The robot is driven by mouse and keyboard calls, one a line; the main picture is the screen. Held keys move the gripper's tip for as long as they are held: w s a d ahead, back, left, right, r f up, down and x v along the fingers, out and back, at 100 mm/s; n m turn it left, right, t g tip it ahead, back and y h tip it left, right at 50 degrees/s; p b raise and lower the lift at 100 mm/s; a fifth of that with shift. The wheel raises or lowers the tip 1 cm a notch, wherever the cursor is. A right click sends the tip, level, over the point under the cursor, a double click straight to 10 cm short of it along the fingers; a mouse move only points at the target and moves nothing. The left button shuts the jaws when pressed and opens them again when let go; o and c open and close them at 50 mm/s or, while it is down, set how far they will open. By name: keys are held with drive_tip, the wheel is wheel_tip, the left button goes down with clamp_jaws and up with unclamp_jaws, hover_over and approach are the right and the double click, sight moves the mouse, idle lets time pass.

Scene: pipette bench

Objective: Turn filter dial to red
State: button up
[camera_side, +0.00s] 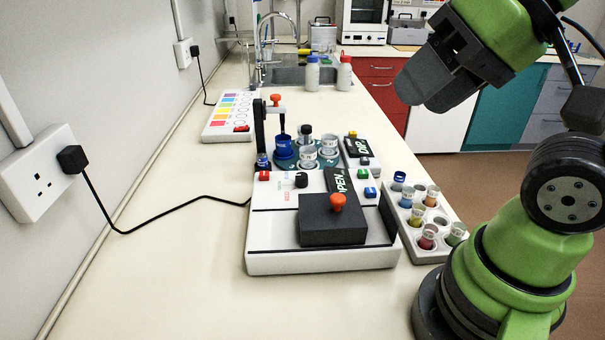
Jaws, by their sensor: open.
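A small black knob (301,180) stands on the top of the white bench device (270,262), beside small coloured lettering; it looks like the dial, but its pointer direction is too small to tell. A white panel (216,132) farther back on the left carries a column of coloured stripes, a set of round marks and a red piece at its near end. My gripper (418,93) is at the upper right, in the air, well to the right of the knob and the panel. It is open and holds nothing that I can see.
A dark block with an orange knob (338,203) sits on the device's front. Behind it, a round carousel (308,164) holds vials beside a black post (260,125). A white vial rack (410,236) stands to the right. A black cable (165,224) crosses otherwise clear bench.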

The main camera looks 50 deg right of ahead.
drive_tip(key=shift+o, duration=0.5)
drive_tip(key=shift+w, duration=0.15)
drive_tip(key=m+g+h, duration=0.2)
drive_tip(key=m+g, duration=0.5)
drive_tip(key=m, duration=0.4)
hover_over(302, 175)
wheel_tip(302, 175, down, 15)
wheel_tip(302, 175, down, 10)
drive_tip(key=shift+r, duration=0.25)
drive_tip(key=c, duration=0.9)
